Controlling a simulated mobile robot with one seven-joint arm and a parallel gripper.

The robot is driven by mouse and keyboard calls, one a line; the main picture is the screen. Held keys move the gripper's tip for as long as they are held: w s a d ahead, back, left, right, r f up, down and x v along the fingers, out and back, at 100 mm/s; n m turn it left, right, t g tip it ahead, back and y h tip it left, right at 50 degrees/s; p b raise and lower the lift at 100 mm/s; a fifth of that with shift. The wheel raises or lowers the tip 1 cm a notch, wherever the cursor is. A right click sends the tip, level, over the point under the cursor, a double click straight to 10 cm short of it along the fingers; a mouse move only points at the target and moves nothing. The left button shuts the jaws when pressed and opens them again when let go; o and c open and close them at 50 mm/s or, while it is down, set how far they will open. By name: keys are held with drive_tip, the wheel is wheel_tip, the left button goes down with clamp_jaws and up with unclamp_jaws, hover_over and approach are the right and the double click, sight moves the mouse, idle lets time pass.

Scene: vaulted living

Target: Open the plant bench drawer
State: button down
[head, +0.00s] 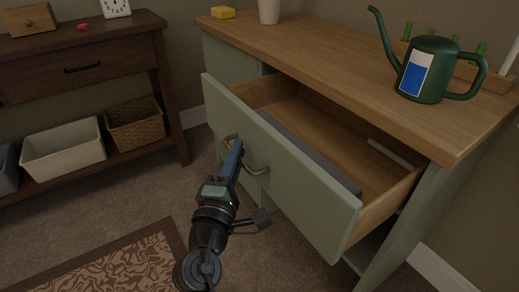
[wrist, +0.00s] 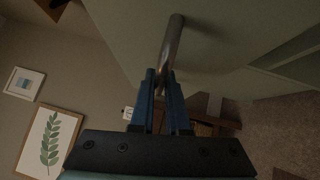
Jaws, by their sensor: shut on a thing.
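The plant bench (head: 340,50) is green with a wooden top, and its drawer (head: 290,170) stands well open, showing its wooden inside. A grey bar-like thing lies along the inside behind the front panel, and a small pale strip lies near the far right side. My gripper (head: 235,150) is at the drawer front, shut on the metal drawer handle (head: 258,168). In the wrist view, the blue fingers (wrist: 163,85) close around the handle bar (wrist: 172,45). The fingertips hide part of the handle.
A green watering can (head: 425,75) stands on the bench top, with a yellow block (head: 222,12) at its far left end. A dark wooden console (head: 85,65) with a white bin (head: 63,150) and a wicker basket (head: 135,125) stands at left. Carpet between is clear.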

drive_tip(key=shift+s+a+b, duration=0.2)
drive_tip(key=shift+s+a, duration=0.65)
drive_tip(key=shift+a, duration=0.3)
drive_tip(key=shift+s+a+b, duration=0.15)
drive_tip(key=shift+s+a, duration=0.7)
drive_tip(key=shift+a, duration=0.3)
drive_tip(key=c, duration=0.9)
unclamp_jaws()
drive_tip(key=s, duration=0.4)
drive_tip(key=s+a+f+p, duration=0.1)
drive_tip(key=s, duration=0.3)
drive_tip(key=s+a+p, duration=0.1)
drive_tip(key=s, duration=0.3)
drive_tip(key=shift+s+f, duration=0.35)
